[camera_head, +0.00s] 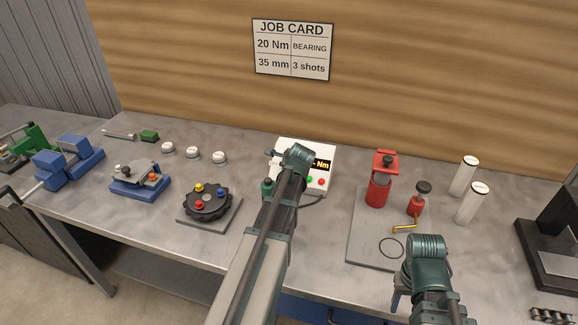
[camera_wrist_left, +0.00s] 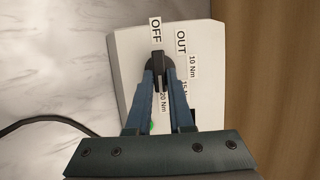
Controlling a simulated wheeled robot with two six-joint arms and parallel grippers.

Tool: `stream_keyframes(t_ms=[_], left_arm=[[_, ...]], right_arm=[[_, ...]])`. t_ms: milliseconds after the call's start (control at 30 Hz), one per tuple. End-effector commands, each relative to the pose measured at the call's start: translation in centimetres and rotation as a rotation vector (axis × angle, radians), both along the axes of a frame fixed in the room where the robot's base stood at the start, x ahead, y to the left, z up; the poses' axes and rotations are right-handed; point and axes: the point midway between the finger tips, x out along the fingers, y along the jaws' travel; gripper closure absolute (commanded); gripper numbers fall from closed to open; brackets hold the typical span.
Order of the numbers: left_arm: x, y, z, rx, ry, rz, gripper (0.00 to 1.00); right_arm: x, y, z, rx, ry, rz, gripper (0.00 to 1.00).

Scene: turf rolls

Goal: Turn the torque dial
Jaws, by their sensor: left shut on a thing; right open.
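The torque dial (camera_wrist_left: 157,62) is a black knob on a white controller box (camera_head: 318,156). Labels OFF, OUT, 10 Nm, 15 Nm and 20 Nm stand around it in the left wrist view. The knob's bar lines up roughly with OFF. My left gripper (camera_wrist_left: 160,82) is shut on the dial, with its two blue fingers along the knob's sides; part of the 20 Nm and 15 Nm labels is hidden. In the head view my left arm covers the dial. My right gripper (camera_head: 399,292) is open and empty near the table's front edge, seen partly behind its wrist.
The job card (camera_head: 293,49) on the wall reads 20 Nm, bearing, 35 mm, 3 shots. A black turret with coloured knobs (camera_head: 208,203) stands left of my left arm. A grey plate (camera_head: 364,229) with red tools lies right. White cylinders (camera_head: 464,177) stand further right.

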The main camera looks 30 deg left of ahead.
Motion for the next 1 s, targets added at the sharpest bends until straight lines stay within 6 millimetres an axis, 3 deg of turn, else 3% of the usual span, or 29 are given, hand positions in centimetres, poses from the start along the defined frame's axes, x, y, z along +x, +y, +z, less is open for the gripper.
stream_keyframes(t_ms=[300, 333, 500, 833, 1000], left_arm=[[-0.1, -0.1, -0.1, 0.0, 0.004, -0.001, 1.0], [-0.1, -0.1, -0.1, 0.0, 0.004, -0.001, 0.78], [-0.1, 0.0, 0.0, 0.0, 0.003, -0.001, 0.5], [-0.2, -0.1, 0.3, 0.001, 0.001, -0.001, 0.5], [-1.5, -1.1, 2.1, 0.001, 0.001, -0.001, 0.5]], right_arm=[[0.0, 0.0, 0.0, 0.0, 0.0, 0.0, 0.5], [0.0, 0.0, 0.0, 0.0, 0.0, 0.0, 0.5], [0.0, 0.0, 0.0, 0.0, 0.0, 0.0, 0.5], [0.0, 0.0, 0.3, 0.0, 0.0, 0.0, 0.5], [0.0, 0.0, 2.1, 0.0, 0.0, 0.0, 0.5]])
